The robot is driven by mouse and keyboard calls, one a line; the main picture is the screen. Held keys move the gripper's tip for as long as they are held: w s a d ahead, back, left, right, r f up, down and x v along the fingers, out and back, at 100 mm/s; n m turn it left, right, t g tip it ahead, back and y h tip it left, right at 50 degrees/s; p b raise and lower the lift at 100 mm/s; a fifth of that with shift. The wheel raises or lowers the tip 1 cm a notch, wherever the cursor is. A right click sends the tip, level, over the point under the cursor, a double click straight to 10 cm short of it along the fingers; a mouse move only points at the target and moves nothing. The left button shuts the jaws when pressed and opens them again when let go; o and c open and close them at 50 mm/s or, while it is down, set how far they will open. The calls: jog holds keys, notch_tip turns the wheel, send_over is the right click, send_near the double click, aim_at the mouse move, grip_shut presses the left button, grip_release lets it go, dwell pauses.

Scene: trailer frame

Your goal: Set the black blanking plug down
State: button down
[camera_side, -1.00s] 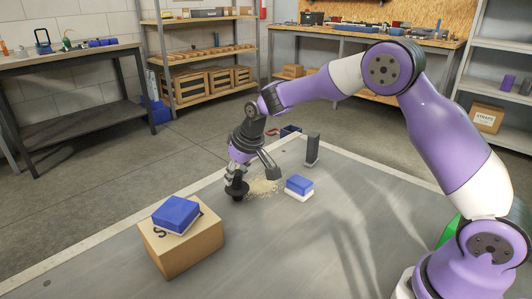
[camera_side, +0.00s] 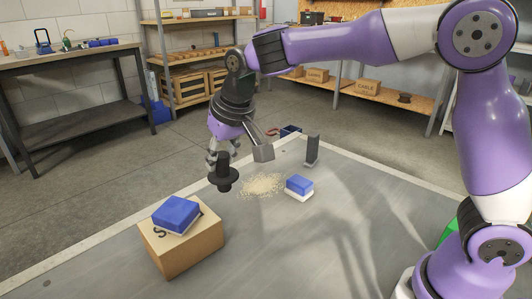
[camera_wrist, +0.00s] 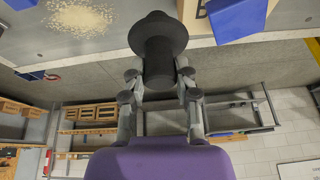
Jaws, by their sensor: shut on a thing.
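The black blanking plug (camera_side: 223,180) has a wide round flange and a narrower stem. My gripper (camera_side: 222,156) is shut on the stem and holds the plug above the grey table (camera_side: 300,245), flange downward. In the wrist view the plug (camera_wrist: 158,45) sits between the two fingers of my gripper (camera_wrist: 160,82), with its flange away from the palm. The plug is left of the sawdust-like pile and behind the cardboard box. The side view does not show clearly how high it hangs.
A cardboard box (camera_side: 185,250) with a blue and white block (camera_side: 176,214) on top stands at the front left. A pale granular pile (camera_side: 263,185), another blue and white block (camera_side: 299,187) and an upright dark block (camera_side: 312,150) are on the table. The right front is clear.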

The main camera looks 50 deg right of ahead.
jog(key=s+d+m+g+h, duration=0.2)
jog(key=s+d+m, duration=0.4)
jog(key=d, duration=0.6)
jog(key=s+d+m+g+h, duration=0.1)
jog(key=s+d+m+h, duration=0.15)
jog(key=d+m, duration=0.8)
jog(key=shift+n, duration=0.85)
jog(key=shift+s+d+f, duration=0.55)
jog(key=shift+d+f, duration=1.2)
jog(key=shift+d, duration=0.5)
jog(key=shift+s+d+f, duration=0.6)
jog(key=shift+d+f, duration=1.2)
jog(key=shift+d, duration=0.4)
jog(key=shift+s+d+f, duration=0.55)
jog(key=shift+d+f, duration=1.2)
jog(key=shift+d, duration=0.5)
jog(key=shift+f, duration=0.15)
jog(key=c, duration=0.6)
grip_release()
